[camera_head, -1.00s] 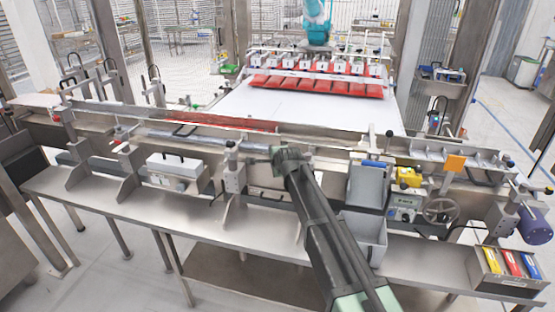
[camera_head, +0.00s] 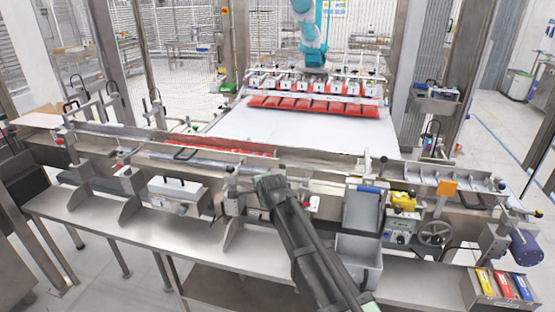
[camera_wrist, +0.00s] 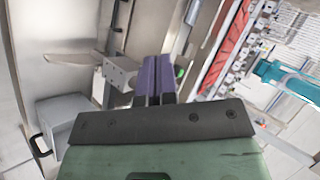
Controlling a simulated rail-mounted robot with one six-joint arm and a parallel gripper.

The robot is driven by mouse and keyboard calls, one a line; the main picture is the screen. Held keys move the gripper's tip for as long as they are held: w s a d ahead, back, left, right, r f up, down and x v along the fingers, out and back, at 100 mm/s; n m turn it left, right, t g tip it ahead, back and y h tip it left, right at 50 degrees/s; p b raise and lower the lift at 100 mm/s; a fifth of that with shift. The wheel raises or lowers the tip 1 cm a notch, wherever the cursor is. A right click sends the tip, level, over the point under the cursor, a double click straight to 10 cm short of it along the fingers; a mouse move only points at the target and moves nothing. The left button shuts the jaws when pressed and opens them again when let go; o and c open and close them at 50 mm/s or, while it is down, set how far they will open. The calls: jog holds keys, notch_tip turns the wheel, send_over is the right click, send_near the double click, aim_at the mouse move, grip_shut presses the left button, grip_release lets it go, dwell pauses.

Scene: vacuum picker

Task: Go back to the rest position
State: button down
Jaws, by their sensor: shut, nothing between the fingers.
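My arm reaches up from the bottom of the head view, and its far end (camera_head: 268,186) is above the near edge of the steel machine bench. The fingers cannot be made out there. In the wrist view, the two purple fingers of my gripper (camera_wrist: 154,76) lie side by side, shut and empty. A grey metal bracket (camera_wrist: 121,72) shows just left of the fingers.
A grey bin (camera_head: 358,258) stands right of my arm. A handwheel (camera_head: 434,232) and a box of coloured packs (camera_head: 499,290) are farther right. A white box (camera_head: 176,192) is on the left. Red packs (camera_head: 312,104) lie under the picker behind the white belt (camera_head: 300,130).

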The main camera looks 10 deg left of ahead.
jog(key=s+d+f+n+g+h, duration=0.2)
jog(key=s+d+f+n+g, duration=0.1)
jog(key=s+d, duration=1)
jog(key=s+d+f+n+g+h, duration=0.2)
jog(key=s+d+n+g, duration=0.4)
jog(key=s+d, duration=0.8)
jog(key=d+f+n, duration=0.1)
jog(key=d+n, duration=0.1)
jog(key=d, duration=0.3)
jog(key=shift+s+f, duration=0.2)
jog(key=shift+s, duration=0.1)
